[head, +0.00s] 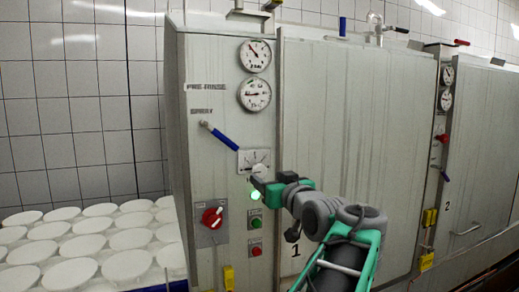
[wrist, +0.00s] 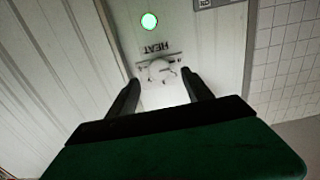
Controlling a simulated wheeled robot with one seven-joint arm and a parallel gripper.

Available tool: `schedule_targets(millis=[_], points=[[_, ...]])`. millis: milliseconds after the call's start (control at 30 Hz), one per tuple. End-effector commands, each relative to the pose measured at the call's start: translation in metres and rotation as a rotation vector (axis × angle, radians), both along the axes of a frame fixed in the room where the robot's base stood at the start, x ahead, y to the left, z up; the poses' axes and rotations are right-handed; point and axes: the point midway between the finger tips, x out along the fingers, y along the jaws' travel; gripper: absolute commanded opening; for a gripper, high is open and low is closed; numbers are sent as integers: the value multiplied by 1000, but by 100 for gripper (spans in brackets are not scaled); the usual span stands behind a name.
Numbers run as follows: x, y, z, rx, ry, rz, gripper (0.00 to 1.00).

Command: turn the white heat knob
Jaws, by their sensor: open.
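The white heat knob (wrist: 158,70) shows in the wrist view on a pale panel, beside the upside-down word HEAT. My gripper (wrist: 160,77) is open, with one dark finger on each side of the knob in the picture. I cannot tell whether either finger touches it. In the head view my gripper (head: 259,178) is at the cabinet's control panel, just below a small scale plate (head: 247,158). The knob is largely hidden by my gripper there.
A green lamp (head: 254,195) is lit beside my gripper, above green and red buttons (head: 255,223). A red switch (head: 212,217) and a blue-handled lever (head: 222,138) are to the left. Two gauges (head: 255,55) are above. White round moulds (head: 130,239) stand at lower left.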

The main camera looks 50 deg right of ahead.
Motion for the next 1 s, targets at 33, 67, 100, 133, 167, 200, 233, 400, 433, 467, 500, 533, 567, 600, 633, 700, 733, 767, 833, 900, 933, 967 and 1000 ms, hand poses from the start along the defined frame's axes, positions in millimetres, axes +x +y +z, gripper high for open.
schedule_targets(millis=[33, 67, 100, 133, 167, 200, 233, 400, 433, 467, 500, 533, 567, 600, 633, 700, 733, 767, 833, 900, 933, 967, 1000], points=[[-1, -2, 6, -1, -8, -1, 59], [1, -3, 6, -2, -9, 1, 59], [6, -5, 6, -3, -10, 3, 59], [10, -7, 5, -2, -9, 4, 59], [15, -10, 5, -2, -9, 5, 59], [23, -14, 6, -3, -9, 5, 59], [28, -17, 6, -1, -8, 5, 59], [54, -33, 5, -2, -7, 3, 59], [57, -35, 5, -3, -7, 2, 59], [60, -37, 5, -3, -7, 2, 59], [62, -38, 4, -3, -7, 2, 59], [63, -39, 3, -3, -7, 1, 59], [64, -39, 3, -4, -7, 1, 59], [64, -40, 3, -4, -7, 0, 59], [64, -40, 2, -4, -7, 0, 59], [64, -40, 2, -4, -7, 0, 59], [64, -40, 2, -4, -7, 0, 59], [64, -40, 2, -4, -7, 0, 59], [64, -40, 2, -4, -7, 0, 54], [64, -40, 2, -4, -6, 0, 48], [64, -40, 2, -4, -6, 0, 46], [64, -40, 2, -4, -6, 0, 43], [64, -40, 2, -4, -6, 0, 40]])
